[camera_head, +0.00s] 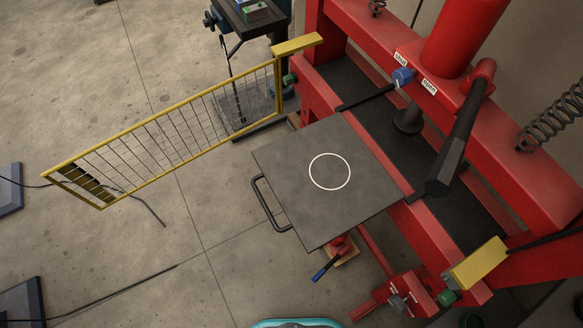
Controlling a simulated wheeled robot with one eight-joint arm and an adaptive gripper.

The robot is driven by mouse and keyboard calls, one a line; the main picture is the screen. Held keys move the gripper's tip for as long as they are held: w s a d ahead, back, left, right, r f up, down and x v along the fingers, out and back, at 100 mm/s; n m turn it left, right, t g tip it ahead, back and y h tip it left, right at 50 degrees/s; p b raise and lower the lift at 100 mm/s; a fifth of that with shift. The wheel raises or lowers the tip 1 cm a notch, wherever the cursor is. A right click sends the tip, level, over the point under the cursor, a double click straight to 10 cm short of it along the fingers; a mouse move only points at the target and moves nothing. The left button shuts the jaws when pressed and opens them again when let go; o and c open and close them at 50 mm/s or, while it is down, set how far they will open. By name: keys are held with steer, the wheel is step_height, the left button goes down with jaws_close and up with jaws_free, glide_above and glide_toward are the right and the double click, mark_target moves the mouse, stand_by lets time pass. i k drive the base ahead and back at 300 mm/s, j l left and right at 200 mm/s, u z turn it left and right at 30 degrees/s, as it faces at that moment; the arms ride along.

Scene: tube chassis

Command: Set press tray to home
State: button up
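The press tray (300,212) is a flat dark grey plate with a white ring drawn on it. It sticks out from the front of the red press (432,212), in the middle of the view. A black bar handle (265,205) is fixed to its outer left edge. The tray's inner right edge is at the press frame, and the dark bed (400,145) behind it lies bare. A round black ram (407,120) hangs above that bed. My gripper is not in view.
A yellow mesh gate (165,140) stands swung out left of the tray. A small table (255,22) stands behind it. A red jack with a blue-tipped handle (320,274) is below the tray. Cables lie on the floor, with open concrete (150,260) at lower left.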

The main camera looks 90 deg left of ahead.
mark_target(326, 181)
steer(key=u, duration=2.1)
steer(key=k+u, duration=0.1)
steer(key=u, duration=0.65)
steer(key=k+u, duration=0.15)
steer(key=u, duration=0.2)
steer(key=i+l, duration=0.1)
steer(key=i, duration=0.15)
